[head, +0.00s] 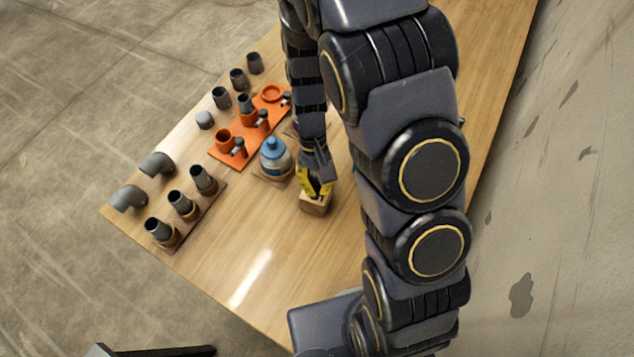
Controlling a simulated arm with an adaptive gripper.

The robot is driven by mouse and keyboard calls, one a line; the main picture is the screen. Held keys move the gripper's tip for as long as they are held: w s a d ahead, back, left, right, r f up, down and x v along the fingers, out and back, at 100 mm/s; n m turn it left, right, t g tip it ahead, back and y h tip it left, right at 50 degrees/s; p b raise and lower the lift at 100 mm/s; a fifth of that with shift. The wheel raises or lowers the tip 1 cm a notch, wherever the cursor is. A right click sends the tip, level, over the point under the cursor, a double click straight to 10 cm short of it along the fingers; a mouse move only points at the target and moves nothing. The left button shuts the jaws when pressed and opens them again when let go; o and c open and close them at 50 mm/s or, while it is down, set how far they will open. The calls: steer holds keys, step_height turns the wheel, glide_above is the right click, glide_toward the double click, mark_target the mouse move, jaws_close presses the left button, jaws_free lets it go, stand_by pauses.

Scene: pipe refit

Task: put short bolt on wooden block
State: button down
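The wooden block (314,207) is a small light-brown block on the table, right of the blue bottle. My gripper (314,187) points down right at the block, its yellow-marked fingers over the block's top. Whether the fingers touch the block, and whether they hold anything, I cannot tell at this size. I cannot make out a short bolt in or under the fingers. Several small grey bolt-like pieces stand along the orange tray (224,154), one of them near its front end (239,147); which of them is short is unclear.
A blue-capped bottle (274,157) stands close left of my gripper. Grey elbows (128,198), dark pipe pieces (239,79) and a wooden rack of pipe pieces (172,238) fill the table's left side. The table (245,275) is clear at the front. My arm hides the right part.

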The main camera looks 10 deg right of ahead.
steer(key=c, duration=1.2)
jaws_free()
steer(key=shift+o, duration=0.2)
steer(key=v, duration=1.1)
steer(key=s+d+r+t, duration=0.1)
steer(key=s+r, duration=0.4)
steer(key=s, duration=0.4)
steer(key=s+d+r+n+t, duration=0.1)
steer(key=s+r+t, duration=0.1)
steer(key=s+r, duration=0.4)
steer(key=shift+s+r+h, duration=0.2)
steer(key=shift+s+h, duration=0.1)
steer(key=shift+s, duration=1.6)
